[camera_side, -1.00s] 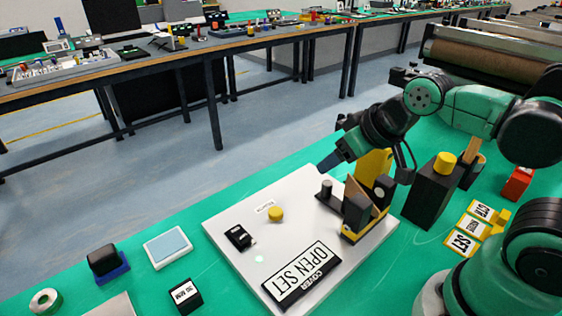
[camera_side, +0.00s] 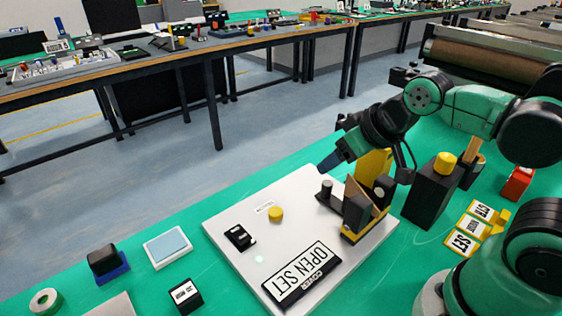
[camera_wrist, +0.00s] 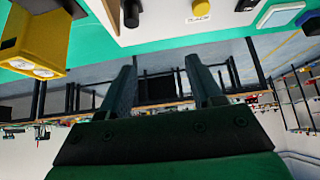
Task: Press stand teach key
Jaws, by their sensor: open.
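A round yellow button (camera_side: 275,214) with a small white label (camera_side: 264,206) beside it sits on a white plate (camera_side: 225,222). It also shows at the top of the wrist view (camera_wrist: 201,8). The labels are too small for me to tell which part is the stand teach key. A yellow and black stand (camera_side: 350,236) rises at the plate's right side, with a dark post (camera_side: 327,190) beside it. My gripper (camera_side: 328,163) is above the plate's far edge, behind the post and apart from the button. In the wrist view its fingers (camera_wrist: 160,62) are apart, with nothing between them.
A black "OPEN SET" cover sign (camera_side: 303,272) and a small black switch (camera_side: 240,237) are on the plate. A black box with a yellow knob (camera_side: 445,162) stands right of the stand. Yellow SET tags (camera_side: 461,243) lie nearer my base.

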